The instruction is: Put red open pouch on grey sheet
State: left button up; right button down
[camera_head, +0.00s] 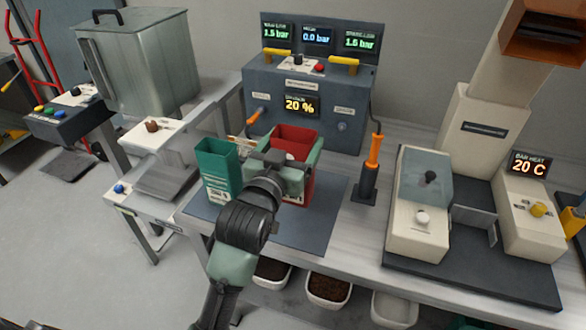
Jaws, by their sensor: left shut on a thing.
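The red open pouch (296,139) is upright, with its open mouth facing up, near the back of the grey sheet (318,230). My left gripper (292,160) is at the pouch's near side and shut on it. The gripper and wrist cover much of the pouch's front. I cannot tell whether the pouch's base touches the sheet or hangs just above it. The grey sheet lies flat on the table, its middle partly hidden by my arm. My right gripper is not in view.
A green open pouch (217,168) stands close left of the red one. A grey control box (345,122) is behind, an orange-handled tool in a stand (370,165) to the right, and a sealer-like machine (421,205) farther right. The sheet's front right part is clear.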

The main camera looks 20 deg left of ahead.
pick_arm(q)
jog(key=shift+s+f, duration=0.1)
jog(key=shift+f, duration=3.2)
jog(key=shift+f, duration=0.2)
jog(key=o, duration=0.9)
jog(key=shift+r, duration=0.2)
jog(key=s+b, duration=0.2)
jog(key=s, duration=1)
jog(key=shift+a, duration=0.25)
